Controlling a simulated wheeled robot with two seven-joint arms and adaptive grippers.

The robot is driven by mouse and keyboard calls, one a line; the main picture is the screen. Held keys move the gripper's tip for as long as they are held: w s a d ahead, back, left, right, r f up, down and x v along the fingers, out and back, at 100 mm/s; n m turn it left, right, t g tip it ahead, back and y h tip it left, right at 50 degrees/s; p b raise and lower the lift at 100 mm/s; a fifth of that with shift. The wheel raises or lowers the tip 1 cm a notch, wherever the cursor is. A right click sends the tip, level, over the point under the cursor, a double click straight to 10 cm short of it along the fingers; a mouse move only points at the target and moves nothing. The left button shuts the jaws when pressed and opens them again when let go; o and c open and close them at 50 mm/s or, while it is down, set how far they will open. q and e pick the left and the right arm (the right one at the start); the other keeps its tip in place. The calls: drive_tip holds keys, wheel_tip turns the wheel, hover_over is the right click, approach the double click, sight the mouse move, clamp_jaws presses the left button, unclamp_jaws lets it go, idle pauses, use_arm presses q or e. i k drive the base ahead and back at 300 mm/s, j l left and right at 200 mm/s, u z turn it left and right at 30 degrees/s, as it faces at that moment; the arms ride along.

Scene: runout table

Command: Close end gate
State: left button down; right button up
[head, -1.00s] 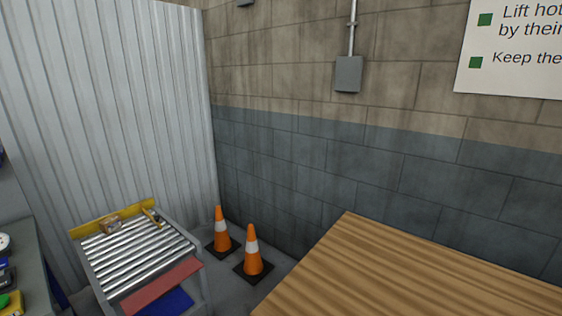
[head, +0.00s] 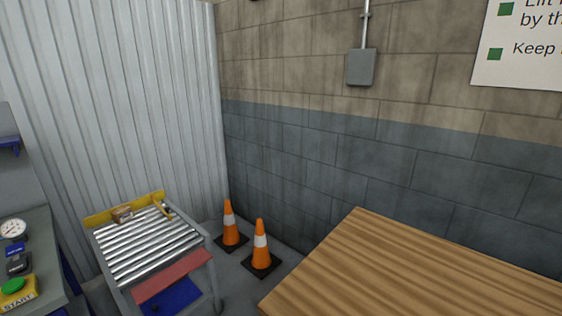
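The runout table (head: 150,247) has silver rollers in a grey frame and stands at the lower left of the head view. A yellow plate (head: 98,220), which looks like the end gate, runs along its far edge. I cannot tell from here whether it is open or shut. A yellow piece (head: 162,208) sits at the far right corner of the rollers. A red panel (head: 175,275) is on the near side. Neither of my grippers is in view.
Two orange cones (head: 229,223) and (head: 261,246) stand on the floor right of the runout table. A wooden tabletop (head: 430,265) fills the lower right. A grey bench at left carries a green start button (head: 12,286) and a gauge (head: 12,229). Walls close off the back.

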sight(180, 270)
drive_tip(key=u, duration=1.3)
drive_tip(key=i+j+z, duration=0.25)
drive_tip(key=i+j, duration=0.25)
